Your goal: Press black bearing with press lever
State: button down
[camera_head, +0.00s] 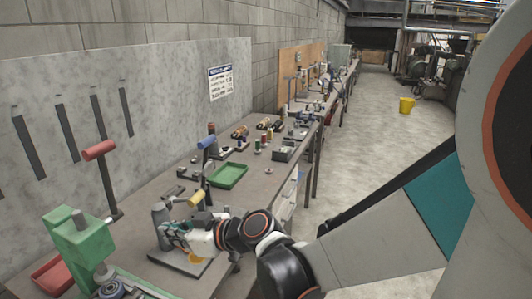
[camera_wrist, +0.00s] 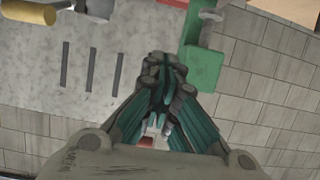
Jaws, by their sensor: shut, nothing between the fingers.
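My gripper (camera_head: 187,250) is shut and empty, low over a press with a yellow lever handle (camera_head: 196,199). In the wrist view my gripper (camera_wrist: 163,70) has its fingers together, and the yellow handle (camera_wrist: 30,13) shows at the top left, clear of the fingers. A second lever with a red handle (camera_head: 99,150) stands further left, beside a green press (camera_head: 78,240). A round, dark ring-like part (camera_head: 110,289), perhaps a bearing, shows at the bottom edge by the green press. I cannot pick out a black bearing under the yellow lever; my gripper and wrist cover part of that press.
A blue-handled lever (camera_head: 206,143) and a green tray (camera_head: 228,176) stand farther along the bench. A grey wall panel (camera_head: 160,90) backs the bench. The floor (camera_head: 370,130) to the right is open, with a yellow bucket (camera_head: 407,105).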

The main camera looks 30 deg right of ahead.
notch_tip(320, 180, up, 8)
jog(key=s+d+p, duration=0.1)
jog(key=p, duration=0.5)
jog(key=shift+s+r, duration=0.15)
jog(key=shift+s, duration=0.2)
